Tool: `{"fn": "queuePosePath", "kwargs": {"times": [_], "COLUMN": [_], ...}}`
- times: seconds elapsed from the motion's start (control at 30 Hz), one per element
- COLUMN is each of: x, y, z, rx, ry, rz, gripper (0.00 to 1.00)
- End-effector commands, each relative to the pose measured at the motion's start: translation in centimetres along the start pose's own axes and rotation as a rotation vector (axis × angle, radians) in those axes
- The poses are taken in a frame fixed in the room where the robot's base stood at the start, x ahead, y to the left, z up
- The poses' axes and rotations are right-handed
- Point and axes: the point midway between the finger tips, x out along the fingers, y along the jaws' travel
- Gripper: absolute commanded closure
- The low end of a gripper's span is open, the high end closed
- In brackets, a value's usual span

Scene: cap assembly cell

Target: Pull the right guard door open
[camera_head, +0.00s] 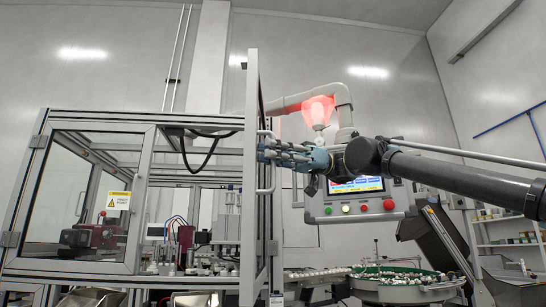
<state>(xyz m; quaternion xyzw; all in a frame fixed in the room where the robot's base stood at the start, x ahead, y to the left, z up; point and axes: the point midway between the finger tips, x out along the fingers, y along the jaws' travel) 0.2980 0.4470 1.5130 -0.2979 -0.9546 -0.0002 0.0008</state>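The right guard door (250,215) stands swung out toward me from the machine frame and shows nearly edge-on. Its handle (273,179) is a slim upright bar on the right side of the door. My gripper (265,153) reaches in from the right, with its fingertips at the upper part of the handle. The view does not show whether the fingers close around the bar or only lie beside it. The left guard door (85,196) is shut, with a clear window and a yellow-and-white warning label (118,201).
The right opening shows machine parts (226,228) inside. A control panel (355,197) with a lit screen and buttons stands behind my arm. A red lamp (318,110) glows above. A green-lined round feeder (398,277) and a sloped conveyor (450,240) stand at the right.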

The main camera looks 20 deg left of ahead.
Motion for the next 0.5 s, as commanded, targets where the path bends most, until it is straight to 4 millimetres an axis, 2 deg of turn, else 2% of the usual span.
{"fn": "queuePosePath", "kwargs": {"times": [0.27,0.5], "x": [-0.8,-3.7], "y": [0.0,0.0], "z": [0.0,0.0], "rx": [0.000,0.000], "ry": [-0.001,0.000], "rz": [0.001,0.003], "gripper": [0.82,0.82]}}
